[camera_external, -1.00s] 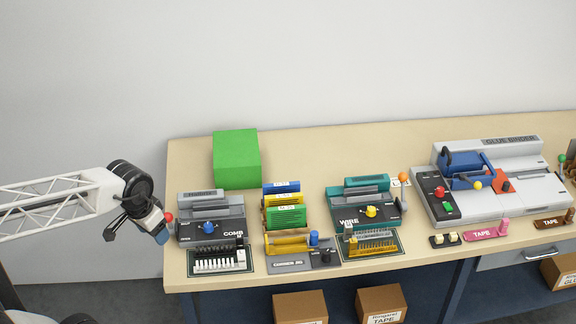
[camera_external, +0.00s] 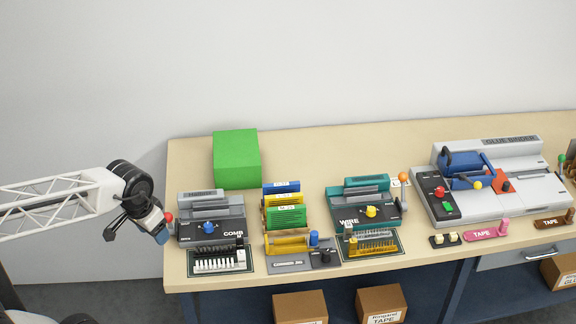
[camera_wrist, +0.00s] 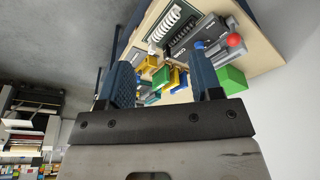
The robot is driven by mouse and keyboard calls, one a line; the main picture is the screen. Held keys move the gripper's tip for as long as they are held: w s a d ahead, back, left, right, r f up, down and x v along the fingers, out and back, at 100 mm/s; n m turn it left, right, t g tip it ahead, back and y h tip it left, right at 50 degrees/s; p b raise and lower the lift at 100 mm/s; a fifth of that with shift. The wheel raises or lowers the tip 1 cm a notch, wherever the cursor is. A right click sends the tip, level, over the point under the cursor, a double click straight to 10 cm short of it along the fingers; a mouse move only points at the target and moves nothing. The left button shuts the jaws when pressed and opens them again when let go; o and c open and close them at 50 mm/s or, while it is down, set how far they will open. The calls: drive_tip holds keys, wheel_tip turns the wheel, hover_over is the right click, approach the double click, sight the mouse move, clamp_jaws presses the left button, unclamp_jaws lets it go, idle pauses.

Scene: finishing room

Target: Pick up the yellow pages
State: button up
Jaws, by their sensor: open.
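The yellow pages (camera_external: 284,202) stand in a wooden rack on the bench, between blue pages (camera_external: 282,187) behind and green pages (camera_external: 287,217) in front. Only their upper part shows. My gripper (camera_external: 146,234) is off the left edge of the bench, well apart from the pages. In the wrist view my gripper (camera_wrist: 163,90) is open, with nothing between its two fingers. Small yellow pieces show beyond the fingers there, but I cannot tell for certain which is the yellow pages.
The comb machine (camera_external: 209,217) stands between my gripper and the rack. The wire machine (camera_external: 364,203) is right of the rack. A green block (camera_external: 236,158) sits behind. A glue binder (camera_external: 493,185) fills the right. Boxes (camera_external: 300,306) sit below. Bare bench lies along the back.

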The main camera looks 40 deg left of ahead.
drive_tip(key=shift+c, duration=0.9)
drive_tip(key=shift+w, duration=0.1)
drive_tip(key=w+d+f+n+h, duration=0.2)
drive_tip(key=w+n+h, duration=0.15)
drive_tip(key=w, duration=0.35)
drive_tip(key=w+d+f+n+h, duration=0.1)
drive_tip(key=w+f+n+h, duration=0.1)
drive_tip(key=w+n, duration=0.45)
drive_tip(key=w+d+f+n+h, duration=0.2)
drive_tip(key=w+n+h, duration=0.1)
drive_tip(key=w, duration=0.6)
drive_tip(key=w+a+f+n+t, duration=0.3)
drive_tip(key=w+a+f+n, duration=0.1)
drive_tip(key=w+n, duration=0.3)
drive_tip(key=w+a+f+n+t, duration=0.4)
drive_tip(key=w+f+n, duration=0.3)
drive_tip(key=w, duration=0.4)
drive_tip(key=shift+w+h, duration=0.15)
drive_tip(key=shift+h, duration=0.3)
